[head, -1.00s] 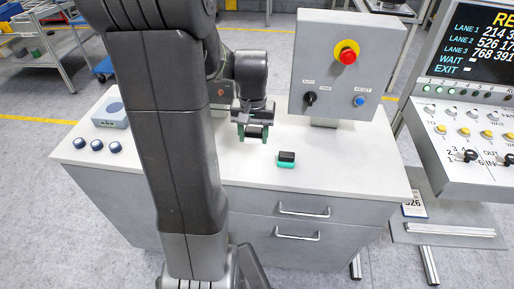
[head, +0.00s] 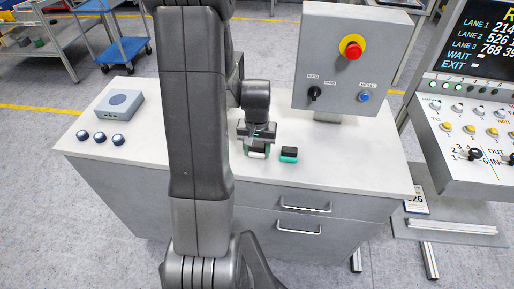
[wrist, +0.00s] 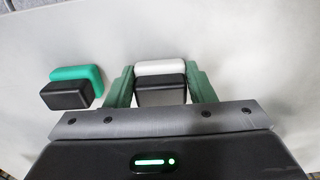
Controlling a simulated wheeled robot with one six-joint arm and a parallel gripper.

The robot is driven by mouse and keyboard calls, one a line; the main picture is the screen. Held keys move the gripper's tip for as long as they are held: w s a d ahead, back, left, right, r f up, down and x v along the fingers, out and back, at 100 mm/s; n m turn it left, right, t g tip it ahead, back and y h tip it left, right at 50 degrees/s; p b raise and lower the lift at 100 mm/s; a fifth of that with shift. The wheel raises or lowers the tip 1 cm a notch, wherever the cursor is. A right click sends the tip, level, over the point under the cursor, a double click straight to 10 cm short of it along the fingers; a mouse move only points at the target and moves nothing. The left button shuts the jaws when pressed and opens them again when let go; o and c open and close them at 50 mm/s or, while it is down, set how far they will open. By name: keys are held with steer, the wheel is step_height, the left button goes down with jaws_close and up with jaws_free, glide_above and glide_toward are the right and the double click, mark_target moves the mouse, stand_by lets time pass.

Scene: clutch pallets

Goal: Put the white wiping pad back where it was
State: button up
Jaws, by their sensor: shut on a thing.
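The white wiping pad (wrist: 160,68) has a black upper part, like a handle, and sits between the green fingers of my gripper (wrist: 160,92) in the wrist view. My gripper is shut on it. In the head view the white pad (head: 257,154) shows at the lower end of my gripper (head: 257,146), low over the worktop or on it; I cannot tell whether it touches. A green pad with a black top (head: 289,158) lies on the worktop just to the right of it. In the wrist view that green pad (wrist: 78,75) is to the left, apart from my fingers.
The white worktop (head: 190,165) holds a grey-blue box (head: 119,104) and three dark knobs (head: 101,138) on the left. A grey control box (head: 345,60) with a red button stands at the back right. The worktop's front and right are clear.

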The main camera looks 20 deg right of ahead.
mark_target(257, 147)
steer(key=shift+f, duration=0.1)
steer(key=o, duration=1)
steer(key=shift+c, duration=0.2)
step_height(257, 147, up, 12)
steer(key=shift+b, duration=0.3)
